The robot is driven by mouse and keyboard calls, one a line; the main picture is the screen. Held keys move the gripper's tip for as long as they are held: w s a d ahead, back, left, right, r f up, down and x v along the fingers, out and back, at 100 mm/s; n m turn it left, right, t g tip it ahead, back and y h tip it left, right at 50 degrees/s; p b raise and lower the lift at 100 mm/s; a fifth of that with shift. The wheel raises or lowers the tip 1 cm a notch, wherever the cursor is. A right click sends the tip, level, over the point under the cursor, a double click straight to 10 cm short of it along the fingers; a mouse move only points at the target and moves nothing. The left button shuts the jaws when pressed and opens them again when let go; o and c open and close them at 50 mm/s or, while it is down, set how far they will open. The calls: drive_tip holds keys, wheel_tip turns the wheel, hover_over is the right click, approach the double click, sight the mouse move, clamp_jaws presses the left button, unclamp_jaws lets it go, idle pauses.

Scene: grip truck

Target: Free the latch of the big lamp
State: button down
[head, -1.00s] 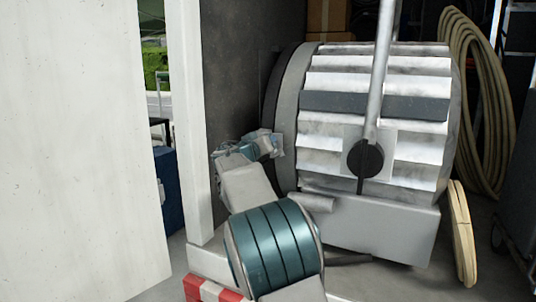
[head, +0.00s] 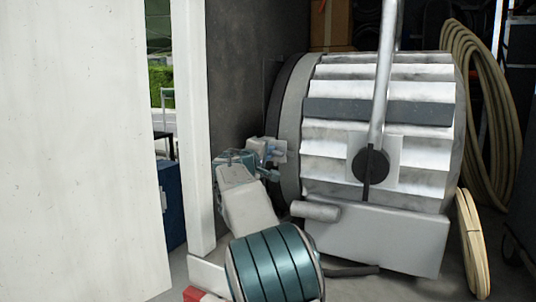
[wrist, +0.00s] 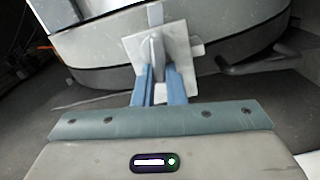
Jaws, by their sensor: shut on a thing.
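The big lamp (head: 390,150) is a large drum with a ribbed silvery housing, lying on its side in a grey yoke. Its pale rim and side fill the top of the wrist view (wrist: 100,50). The latch (wrist: 183,48) is a small pale square plate with a raised tab, at the lamp's edge; the head view shows it small at the lamp's left side (head: 280,151). My gripper (wrist: 159,72) has its two blue fingers shut on the latch's tab, which hides where they touch. In the head view my gripper (head: 268,165) is partly hidden by its own wrist.
A grey bar (head: 382,85) with a black knob (head: 370,164) crosses the lamp's front. Coiled hose (head: 485,110) hangs at the right. A white post (head: 195,130) and a white panel (head: 80,150) stand close at the left. A dark bar (wrist: 265,62) sticks out right of the latch.

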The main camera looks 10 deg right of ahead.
drive_tip(key=shift+f+n, duration=0.15)
drive_tip(key=shift+n, duration=0.95)
drive_tip(key=c, duration=1.5)
unclamp_jaws()
drive_tip(key=b+v, duration=0.4)
drive_tip(key=v, duration=0.9)
drive_tip(key=shift+s+a, duration=0.25)
drive_tip(key=shift+s, duration=0.1)
